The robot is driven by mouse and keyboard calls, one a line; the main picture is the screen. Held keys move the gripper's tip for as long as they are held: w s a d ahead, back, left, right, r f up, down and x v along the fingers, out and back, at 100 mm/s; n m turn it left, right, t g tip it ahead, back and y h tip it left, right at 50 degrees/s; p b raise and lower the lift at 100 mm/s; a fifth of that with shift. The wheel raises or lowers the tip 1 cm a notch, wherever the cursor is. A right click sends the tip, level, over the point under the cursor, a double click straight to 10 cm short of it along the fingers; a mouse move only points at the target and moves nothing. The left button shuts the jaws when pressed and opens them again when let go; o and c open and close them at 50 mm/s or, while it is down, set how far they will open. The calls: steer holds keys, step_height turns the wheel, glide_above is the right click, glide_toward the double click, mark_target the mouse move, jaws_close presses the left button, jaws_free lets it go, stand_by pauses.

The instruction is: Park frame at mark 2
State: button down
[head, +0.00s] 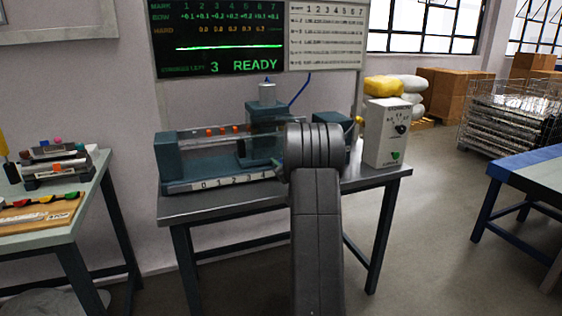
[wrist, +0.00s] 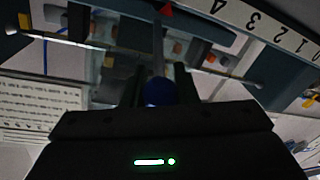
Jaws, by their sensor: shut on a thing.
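The teal press frame (head: 262,130) with a pale cylinder on top straddles the bench machine's rail, toward the right part of the number strip (head: 217,182). My arm covers the strip past 4. In the wrist view, a red pointer (wrist: 167,10) shows near the strip's end. The strip's numbers (wrist: 252,20) run off to the right there. I cannot tell which mark the pointer faces. My gripper (wrist: 160,84) is shut on a dark blue knob (wrist: 158,93) on a thin rod. In the head view my arm hides the gripper and knob.
The display (head: 220,35) reads READY with 3 strokes left. A control box (head: 386,132) with a green button stands at right. A side table (head: 90,205) is at left, a blue-edged table (head: 530,165) at right.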

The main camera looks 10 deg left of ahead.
steer(key=s+a+b, duration=0.8)
steer(key=s+a, duration=0.1)
steer(key=a, duration=0.4)
steer(key=shift+s+a, duration=0.15)
steer(key=shift+a, duration=0.25)
steer(key=c, duration=1.5)
jaws_free()
steer(key=o, duration=0.4)
steer(key=shift+s+a, duration=0.1)
steer(key=shift+a, duration=0.05)
steer(key=shift+c, duration=0.2)
